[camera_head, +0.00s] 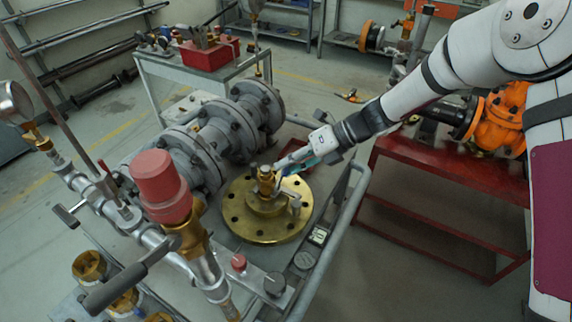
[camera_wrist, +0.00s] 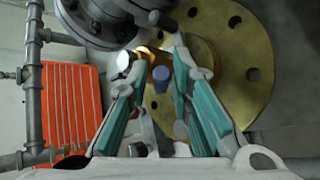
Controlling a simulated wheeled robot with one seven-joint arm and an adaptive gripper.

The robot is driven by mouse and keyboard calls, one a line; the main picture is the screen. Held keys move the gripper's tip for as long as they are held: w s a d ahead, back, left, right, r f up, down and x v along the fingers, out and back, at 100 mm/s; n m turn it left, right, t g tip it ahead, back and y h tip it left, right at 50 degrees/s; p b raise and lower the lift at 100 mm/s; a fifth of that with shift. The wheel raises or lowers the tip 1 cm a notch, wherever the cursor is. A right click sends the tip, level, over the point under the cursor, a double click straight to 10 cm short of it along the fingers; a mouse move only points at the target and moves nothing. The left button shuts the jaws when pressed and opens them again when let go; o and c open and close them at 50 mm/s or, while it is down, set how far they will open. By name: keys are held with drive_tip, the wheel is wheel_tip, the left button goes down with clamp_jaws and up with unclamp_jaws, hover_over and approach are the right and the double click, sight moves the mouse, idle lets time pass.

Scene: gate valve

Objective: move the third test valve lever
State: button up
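My gripper (camera_head: 283,166) is beside the small brass fitting (camera_head: 266,182) on top of the round brass flange (camera_head: 243,222). In the wrist view my gripper (camera_wrist: 160,62) has its two teal-padded fingers apart. The brass fitting (camera_wrist: 150,62) with a blue-grey round end (camera_wrist: 161,75) shows between them; contact cannot be told. A dark grey bar end (camera_wrist: 162,20) lies just beyond the tips. On the pipe assembly at left are a large dark lever (camera_head: 128,276) and a small grey handle (camera_head: 67,215). Which lever is the third test one is not clear.
A grey flanged valve body (camera_head: 205,145) lies left of the brass flange. A red-capped fitting (camera_head: 162,186) stands in front. The cart's grey rail (camera_head: 340,215) runs along the right. A red table (camera_head: 440,172) with an orange valve (camera_head: 500,120) is at right.

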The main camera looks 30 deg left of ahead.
drive_tip(key=v, duration=1.1)
drive_tip(key=shift+d, duration=0.1)
drive_tip(key=s+d+r+n+t+h, duration=0.2)
drive_tip(key=s+d+r+n, duration=0.35)
drive_tip(key=d, duration=0.35)
drive_tip(key=s+d+r+n+t+h, duration=0.2)
drive_tip(key=s+d+r+n+h, duration=0.15)
drive_tip(key=d+r+n, duration=0.4)
drive_tip(key=s+d+r+n+t+h, duration=0.2)
drive_tip(key=s+d+n+t+h, duration=0.2)
drive_tip(key=s+d+n, duration=0.7)
drive_tip(key=s+d+t, duration=0.1)
drive_tip(key=s+d, duration=0.2)
drive_tip(key=d, duration=0.3)
drive_tip(key=shift+s+n+t, duration=0.2)
drive_tip(key=shift+n+t, duration=0.1)
drive_tip(key=shift+n, duration=0.1)
